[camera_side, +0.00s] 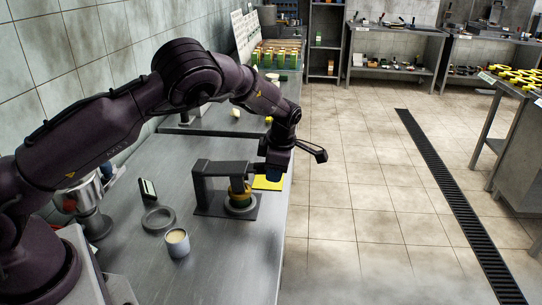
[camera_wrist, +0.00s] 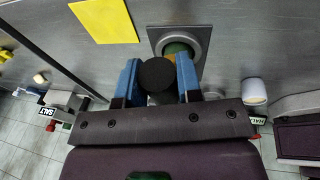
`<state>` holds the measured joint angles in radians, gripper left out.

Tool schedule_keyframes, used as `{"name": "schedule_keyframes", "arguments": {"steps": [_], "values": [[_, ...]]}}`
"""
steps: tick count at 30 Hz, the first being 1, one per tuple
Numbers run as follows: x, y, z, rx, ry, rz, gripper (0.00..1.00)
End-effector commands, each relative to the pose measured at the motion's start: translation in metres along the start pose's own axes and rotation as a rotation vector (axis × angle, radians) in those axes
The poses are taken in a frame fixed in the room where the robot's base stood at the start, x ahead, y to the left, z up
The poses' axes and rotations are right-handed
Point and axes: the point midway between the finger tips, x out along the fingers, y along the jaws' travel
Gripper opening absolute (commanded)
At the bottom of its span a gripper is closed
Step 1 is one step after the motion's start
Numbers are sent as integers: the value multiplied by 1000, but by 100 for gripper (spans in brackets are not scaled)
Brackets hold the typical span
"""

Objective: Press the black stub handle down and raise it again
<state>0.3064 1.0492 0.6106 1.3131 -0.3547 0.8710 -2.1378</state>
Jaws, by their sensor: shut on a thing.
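A dark grey press (camera_side: 204,184) stands on a flat base plate on the steel bench in the side view. Under its arm, a green and yellow round piece (camera_side: 238,190) sits in a grey ring; the green top and ring (camera_wrist: 178,47) also show in the wrist view. My gripper (camera_side: 273,174) is at the press's right end, low over the bench. In the wrist view, its blue fingers (camera_wrist: 160,80) are closed on both sides of the round black stub handle (camera_wrist: 158,73). In the side view the handle is hidden by the gripper.
A yellow sheet (camera_side: 267,183) lies beside the press. A loose grey ring (camera_side: 158,219), a cup with pale contents (camera_side: 177,243) and a small dark stand (camera_side: 148,190) are on its left. The bench's right edge is close to my gripper.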

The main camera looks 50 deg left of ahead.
Motion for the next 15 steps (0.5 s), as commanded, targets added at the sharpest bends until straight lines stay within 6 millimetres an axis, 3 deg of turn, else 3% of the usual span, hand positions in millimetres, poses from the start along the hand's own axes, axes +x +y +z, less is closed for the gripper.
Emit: {"name": "schedule_keyframes", "arguments": {"steps": [6, 15], "values": [[16, -3, 2, 17, 89, 2, 6], [23, -4, 1, 22, 126, 2, 6]]}}
